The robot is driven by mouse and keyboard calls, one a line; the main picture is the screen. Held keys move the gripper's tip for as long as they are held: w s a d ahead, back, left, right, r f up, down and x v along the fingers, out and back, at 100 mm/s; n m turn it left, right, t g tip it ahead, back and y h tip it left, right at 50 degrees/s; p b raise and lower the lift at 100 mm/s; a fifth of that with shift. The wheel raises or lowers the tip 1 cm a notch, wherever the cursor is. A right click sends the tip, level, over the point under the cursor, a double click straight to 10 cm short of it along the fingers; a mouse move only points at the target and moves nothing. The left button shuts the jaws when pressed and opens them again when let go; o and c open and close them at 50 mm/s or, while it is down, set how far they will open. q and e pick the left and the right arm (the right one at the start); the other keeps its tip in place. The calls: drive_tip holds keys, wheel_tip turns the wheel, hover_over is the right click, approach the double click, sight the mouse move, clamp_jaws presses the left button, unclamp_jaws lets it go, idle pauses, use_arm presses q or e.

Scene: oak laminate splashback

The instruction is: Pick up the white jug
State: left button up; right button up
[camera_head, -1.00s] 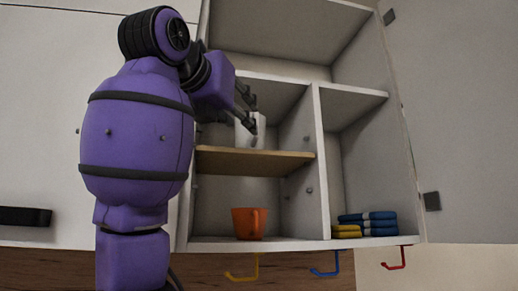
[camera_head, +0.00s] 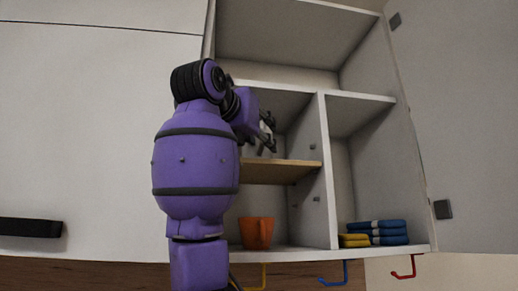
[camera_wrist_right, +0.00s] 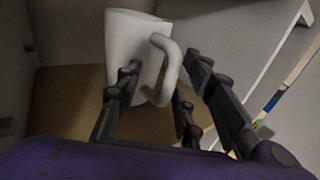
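The white jug (camera_wrist_right: 133,45) stands upright on the wooden middle shelf (camera_head: 285,172) of the open wall cabinet. In the right wrist view its handle (camera_wrist_right: 174,68) faces my right gripper (camera_wrist_right: 163,66). The fingers are spread, one on each side of the handle, and I see no clear contact. In the head view my right gripper (camera_head: 269,133) reaches into the left middle compartment. Only a small pale part of the jug shows between its fingers; arm and gripper hide the rest. My left gripper is not in view.
Folded blue and yellow cloths (camera_head: 375,233) lie right of the divider (camera_head: 328,170). Coloured hooks hang underneath. The top compartment (camera_head: 290,40) is empty.

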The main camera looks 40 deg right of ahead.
drive_tip(key=shift+a, duration=0.1)
drive_tip(key=shift+c, duration=1)
clamp_jaws()
